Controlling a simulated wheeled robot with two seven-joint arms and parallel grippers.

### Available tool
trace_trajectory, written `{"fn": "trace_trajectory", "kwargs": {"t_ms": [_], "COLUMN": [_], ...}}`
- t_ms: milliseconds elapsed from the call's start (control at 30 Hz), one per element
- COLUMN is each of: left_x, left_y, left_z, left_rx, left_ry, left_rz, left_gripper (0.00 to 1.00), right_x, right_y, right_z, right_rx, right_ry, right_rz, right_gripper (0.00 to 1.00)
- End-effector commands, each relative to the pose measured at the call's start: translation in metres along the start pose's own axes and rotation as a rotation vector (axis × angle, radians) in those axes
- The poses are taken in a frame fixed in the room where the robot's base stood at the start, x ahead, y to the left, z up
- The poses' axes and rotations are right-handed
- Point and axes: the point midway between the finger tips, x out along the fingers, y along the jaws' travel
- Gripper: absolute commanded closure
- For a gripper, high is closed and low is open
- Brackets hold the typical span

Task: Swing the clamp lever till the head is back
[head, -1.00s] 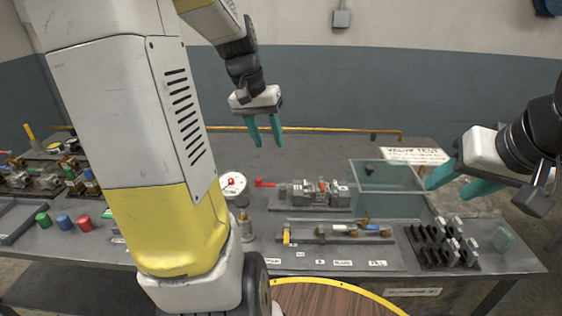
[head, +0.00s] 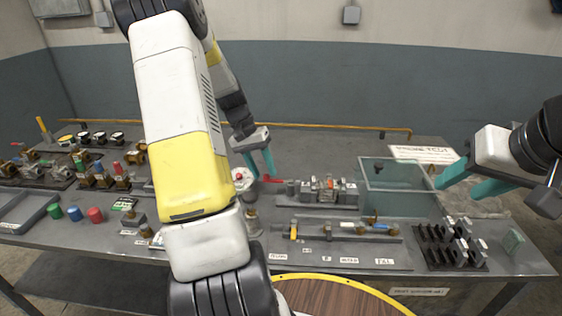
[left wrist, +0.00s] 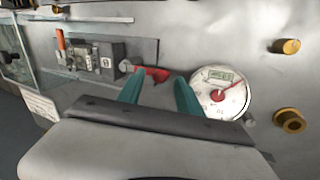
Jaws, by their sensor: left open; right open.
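A grey test fixture (head: 318,190) stands at mid-table, with a red handle (head: 270,180) reaching out from its left end. In the left wrist view the red handle (left wrist: 156,74) shows at and between my fingertips; contact cannot be told. An upright orange-red lever (left wrist: 62,42) stands further along the fixture; I cannot tell which one is the clamp lever, and the clamp head is too small to make out. My left gripper (head: 262,169) is open and points down, between the round white gauge (left wrist: 219,92) and the fixture. My right gripper (head: 456,188) is open and empty at the right.
A clear-walled bin (head: 400,201) stands right of the fixture. In front lie a tray with a yellow-marked part (head: 293,231) and a rack of black holders (head: 440,250). Red, green and blue caps (head: 75,214) and several valves stand at the left. Brass fittings (left wrist: 290,120) stand beyond the gauge.

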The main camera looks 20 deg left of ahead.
Motion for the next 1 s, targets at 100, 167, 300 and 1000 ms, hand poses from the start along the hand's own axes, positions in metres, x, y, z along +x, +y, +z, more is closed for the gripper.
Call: {"fn": "trace_trajectory", "kwargs": {"t_ms": [100,167,300,1000], "left_x": [0.0078,0.0091,0.0092,0.0088], "left_y": [0.0003,0.0003,0.0003,0.0027], "left_z": [0.0004,0.0003,0.0002,0.0000], "left_rx": [0.000,0.000,0.000,0.003], "left_ry": [-0.001,-0.001,0.000,-0.001], "left_rz": [0.001,0.000,0.000,0.003], "left_gripper": [0.58,0.58,0.58,1.00], "right_x": [0.0000,0.0000,0.0000,0.0000], "right_y": [0.0000,0.0000,0.0000,0.0000], "right_z": [0.0000,0.0000,0.0000,0.0000], "right_rx": [0.000,0.000,0.000,0.000], "right_ry": [0.000,0.000,0.000,0.000], "right_rz": [0.000,0.000,0.000,0.000], "right_gripper": [0.52,0.52,0.52,0.52]}}
